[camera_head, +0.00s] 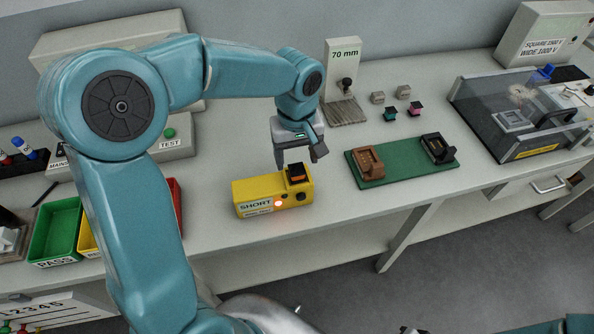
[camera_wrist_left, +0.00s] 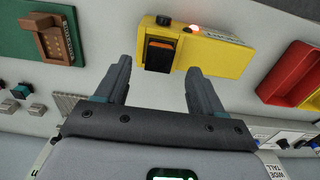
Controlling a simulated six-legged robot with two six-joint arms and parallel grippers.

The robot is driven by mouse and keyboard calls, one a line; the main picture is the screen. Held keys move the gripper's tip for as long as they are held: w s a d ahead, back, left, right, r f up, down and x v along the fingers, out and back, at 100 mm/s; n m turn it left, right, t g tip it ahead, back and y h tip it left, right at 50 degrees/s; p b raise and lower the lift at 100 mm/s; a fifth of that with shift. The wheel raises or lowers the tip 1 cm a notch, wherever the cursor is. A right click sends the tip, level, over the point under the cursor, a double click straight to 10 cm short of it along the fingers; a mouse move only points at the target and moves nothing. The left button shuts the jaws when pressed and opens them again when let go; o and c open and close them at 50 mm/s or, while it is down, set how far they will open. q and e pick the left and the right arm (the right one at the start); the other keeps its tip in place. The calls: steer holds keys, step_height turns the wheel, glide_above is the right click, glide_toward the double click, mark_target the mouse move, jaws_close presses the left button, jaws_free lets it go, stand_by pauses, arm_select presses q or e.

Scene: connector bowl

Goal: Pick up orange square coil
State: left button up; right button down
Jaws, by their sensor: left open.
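The orange square coil (camera_head: 297,173) is a small black block with an orange top. It sits on the right end of the yellow tester (camera_head: 262,192) marked SHORT. My left gripper (camera_head: 297,158) is open and empty, pointing down just above the coil. In the left wrist view the coil (camera_wrist_left: 160,54) shows between and beyond the two open fingertips (camera_wrist_left: 158,70), on the yellow tester (camera_wrist_left: 222,52). I cannot tell how much gap is left between fingers and coil. My right gripper is not in view.
A glowing orange lamp (camera_head: 278,203) is on the tester's front. A green board (camera_head: 398,176) with brown and black connectors lies to the right. Green (camera_head: 55,232) and red bins stand at left. A grey stand marked 70 mm (camera_head: 343,62) is behind. Bench between tester and board is clear.

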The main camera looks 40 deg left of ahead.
mark_target(297, 169)
arm_select(q)
step_height(297, 169, down, 4)
steer(key=shift+w, duration=0.15)
steer(key=shift+r, duration=0.1)
steer(key=c, duration=1.2)
steer(key=shift+c, duration=0.2)
